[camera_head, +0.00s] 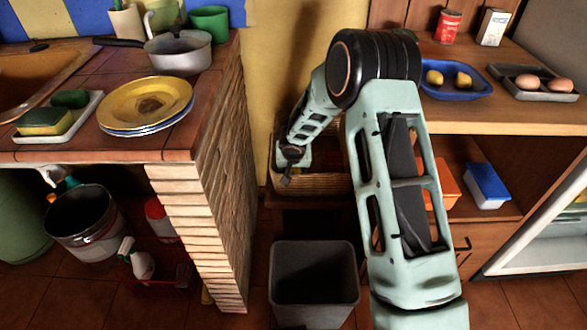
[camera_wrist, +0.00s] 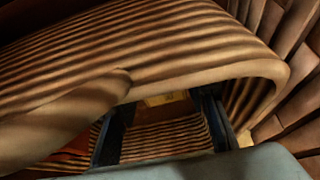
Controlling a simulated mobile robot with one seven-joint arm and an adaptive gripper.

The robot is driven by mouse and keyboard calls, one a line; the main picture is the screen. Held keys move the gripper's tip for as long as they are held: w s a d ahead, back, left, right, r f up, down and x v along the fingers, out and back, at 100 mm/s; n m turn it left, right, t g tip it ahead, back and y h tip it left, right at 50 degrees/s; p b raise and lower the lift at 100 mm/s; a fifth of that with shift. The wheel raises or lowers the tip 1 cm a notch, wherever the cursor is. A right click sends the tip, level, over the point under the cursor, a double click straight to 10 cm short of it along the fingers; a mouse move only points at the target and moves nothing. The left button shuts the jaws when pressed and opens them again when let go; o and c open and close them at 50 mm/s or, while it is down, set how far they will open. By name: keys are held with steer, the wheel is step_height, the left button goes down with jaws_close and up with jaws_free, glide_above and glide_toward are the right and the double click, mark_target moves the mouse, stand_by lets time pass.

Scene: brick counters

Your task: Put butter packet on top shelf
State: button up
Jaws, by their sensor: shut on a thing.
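I cannot make out a butter packet for certain in either view. My gripper (camera_wrist: 163,125) shows in the wrist view as two dark fingers, apart, with brown ribbed wicker and a small yellowish patch beyond them. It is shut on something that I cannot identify. In the head view my gripper (camera_head: 287,170) points down at the left part of a wicker basket (camera_head: 312,184), and my arm hides much of the basket. The basket's ribbed side and rounded rim (camera_wrist: 200,85) fill much of the wrist view. The top shelf (camera_head: 510,117) of the wooden unit is at the right.
The top shelf holds a blue tray (camera_head: 455,92), an egg tray (camera_head: 540,94), a red can (camera_head: 446,27) and a pale carton (camera_head: 492,27). Below are a blue-lidded box (camera_head: 487,185) and an orange box (camera_head: 447,187). A brick counter (camera_head: 225,165) stands left; a grey bin (camera_head: 313,285) stands in front.

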steer(key=o, duration=1.3)
steer(key=shift+f, duration=0.15)
steer(key=shift+o, duration=0.2)
steer(key=shift+r+p, duration=0.2)
steer(key=shift+p, duration=0.5)
